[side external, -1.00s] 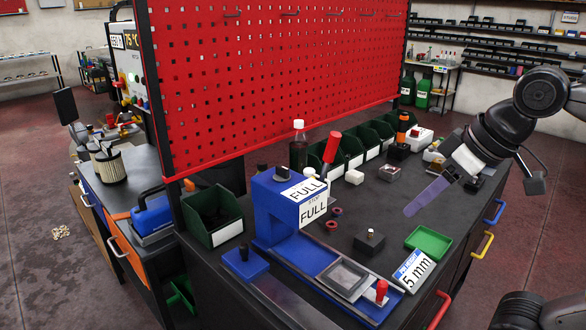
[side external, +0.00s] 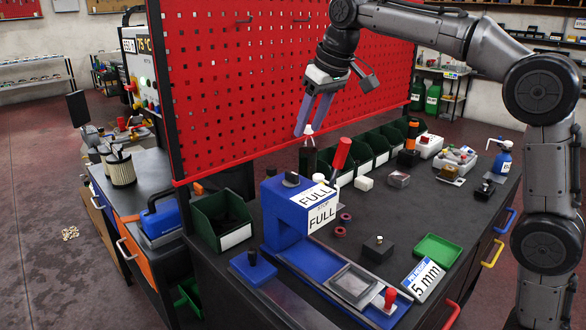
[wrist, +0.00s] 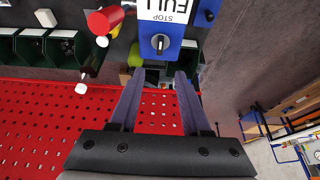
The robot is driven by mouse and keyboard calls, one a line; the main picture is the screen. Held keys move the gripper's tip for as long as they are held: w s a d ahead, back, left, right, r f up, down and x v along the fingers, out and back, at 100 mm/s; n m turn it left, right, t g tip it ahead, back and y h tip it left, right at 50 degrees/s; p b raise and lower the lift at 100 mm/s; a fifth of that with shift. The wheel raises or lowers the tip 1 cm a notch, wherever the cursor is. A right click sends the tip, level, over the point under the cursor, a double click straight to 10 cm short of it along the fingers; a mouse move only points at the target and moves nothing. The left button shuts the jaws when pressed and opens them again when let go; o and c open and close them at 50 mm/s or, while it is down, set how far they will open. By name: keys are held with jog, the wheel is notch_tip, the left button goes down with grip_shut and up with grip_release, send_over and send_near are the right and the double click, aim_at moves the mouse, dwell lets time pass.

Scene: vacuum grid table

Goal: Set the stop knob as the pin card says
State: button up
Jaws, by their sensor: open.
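The stop knob (side external: 291,179) is a small black knob on top of the blue press (side external: 284,215). In the wrist view the knob (wrist: 160,43) shows a pale pointer line running roughly up and down the picture, beside a white label (wrist: 166,8) reading "FULL" and "STOP". The pin card (side external: 423,281) has a blue header too small to read surely and reads "5 mm"; it lies at the table's front right. My gripper (side external: 307,132) is open and empty, above and behind the press. In the wrist view its fingertips (wrist: 158,77) point toward the knob, apart from it.
A red-handled lever (side external: 341,154) rises beside the press, and a white-capped bottle (side external: 309,150) stands behind it. The red pegboard (side external: 240,90) is close behind my gripper. Green bins (side external: 360,150) line its foot. A green tray (side external: 438,250) lies at the right.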

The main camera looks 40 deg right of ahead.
aim_at(292, 172)
jog(key=x, duration=1.3)
jog(key=shift+f, duration=0.1)
grip_shut()
